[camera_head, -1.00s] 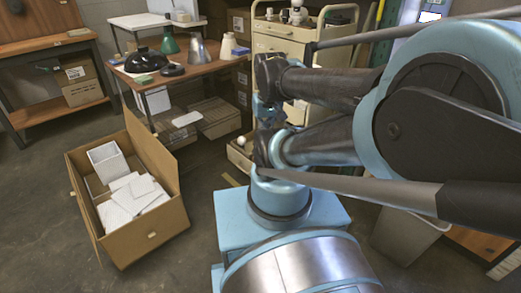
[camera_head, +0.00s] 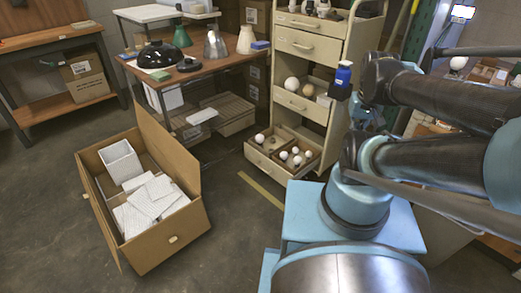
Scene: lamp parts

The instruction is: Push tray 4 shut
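A cream drawer cart (camera_head: 328,67) stands beyond my arm. Its lowest tray (camera_head: 271,165) is pulled out toward the front left, and I take it to be tray 4; no number is legible. Several white bulbs (camera_head: 296,157) lie in its divided compartments. The tray above (camera_head: 299,104) also looks pulled out, with a white bulb (camera_head: 291,83) and a tan one in it. The two upper drawers (camera_head: 308,43) look shut. My arm fills the right side, right of the cart. I cannot make out my gripper in this view.
An open cardboard box (camera_head: 162,245) with white boxes stands on the floor at left front. A wooden table (camera_head: 220,64) with lamp shades stands left of the cart. A blue-topped item (camera_head: 343,73) is at the cart's right side.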

